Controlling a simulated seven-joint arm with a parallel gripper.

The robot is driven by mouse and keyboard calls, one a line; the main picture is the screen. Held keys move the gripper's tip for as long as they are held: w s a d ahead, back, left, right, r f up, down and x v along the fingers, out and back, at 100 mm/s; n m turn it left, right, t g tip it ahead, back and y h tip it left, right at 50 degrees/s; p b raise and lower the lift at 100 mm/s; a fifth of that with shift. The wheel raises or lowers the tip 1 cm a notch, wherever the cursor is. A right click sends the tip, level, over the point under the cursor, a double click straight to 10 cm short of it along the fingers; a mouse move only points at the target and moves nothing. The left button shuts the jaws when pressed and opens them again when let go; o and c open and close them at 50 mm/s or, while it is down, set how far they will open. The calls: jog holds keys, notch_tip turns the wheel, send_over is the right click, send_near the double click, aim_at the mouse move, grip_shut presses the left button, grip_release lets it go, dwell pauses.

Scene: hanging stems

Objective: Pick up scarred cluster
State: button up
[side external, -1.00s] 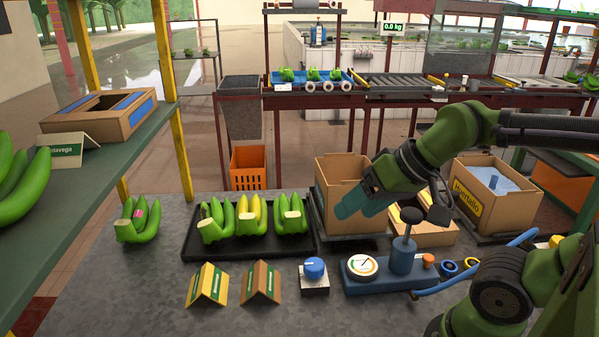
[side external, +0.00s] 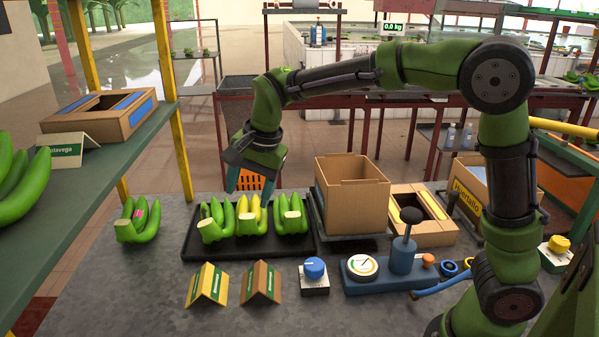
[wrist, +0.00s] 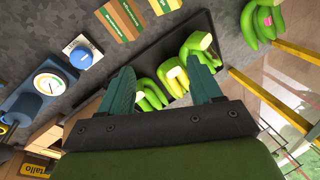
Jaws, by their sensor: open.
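In the wrist view the left (wrist: 201,48), middle (wrist: 174,76) and right (wrist: 150,93) clusters show near the jaws. A separate cluster with a pink label (side external: 137,222) lies left of the tray. I cannot make out scars on any cluster. My gripper (side external: 250,184) is open and empty, pointing down above the back of the tray, apart from the clusters.
An open cardboard box (side external: 352,200) stands right of the tray. In front are yellow and brown folded cards (side external: 207,285), a blue knob (side external: 314,268) and a dial unit with a lever (side external: 403,255). A shelf with bananas (side external: 22,195) stands at the left.

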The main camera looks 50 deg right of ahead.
jog(key=w+a+m+h, duration=0.2)
jog(key=w+a+m, duration=0.1)
jog(key=w+m, duration=0.5)
jog(key=m, duration=0.6)
send_over(208, 222)
jog(key=s, duration=0.3)
jog(key=f, duration=0.9)
jog(key=shift+w+a+f, duration=0.2)
jog(key=shift+w+a, duration=0.05)
jog(key=shift+a, duration=0.15)
jog(key=x, duration=0.5)
jog(key=shift+w+d, duration=0.15)
jog(key=shift+w, duration=0.2)
jog(key=c, duration=1.1)
jog(key=shift+r, duration=0.2)
grip_shut()
